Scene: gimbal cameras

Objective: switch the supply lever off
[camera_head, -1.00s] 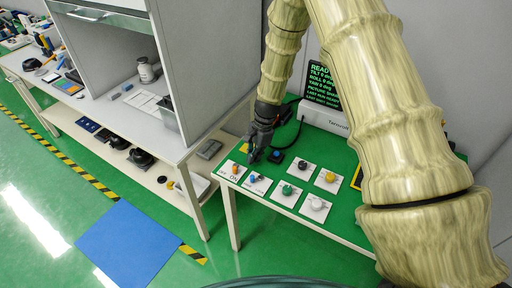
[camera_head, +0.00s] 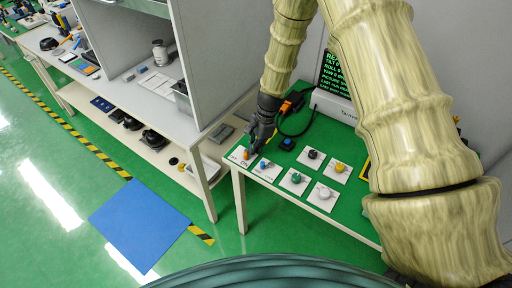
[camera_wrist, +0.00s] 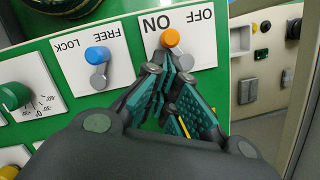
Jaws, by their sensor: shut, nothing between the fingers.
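The supply lever has an orange knob (camera_wrist: 169,38) and a grey pivot on a white card (camera_wrist: 207,45) marked ON and OFF, upside down in the wrist view. The knob leans to the ON side. In the head view the orange knob (camera_head: 246,155) is at the left end of the green bench. My gripper (camera_wrist: 168,78) is shut and empty, its dark fingers with teal pads close beside the lever's pivot. Whether they touch it I cannot tell. In the head view my gripper (camera_head: 253,150) hides part of this card.
A blue-knobbed FREE/LOCK lever (camera_wrist: 97,55) stands beside it, with a green dial (camera_wrist: 14,96) beyond. More knob cards, a blue button (camera_head: 287,144) and a black screen (camera_head: 337,72) are on the bench. A grey cabinet (camera_head: 215,45) stands to the left.

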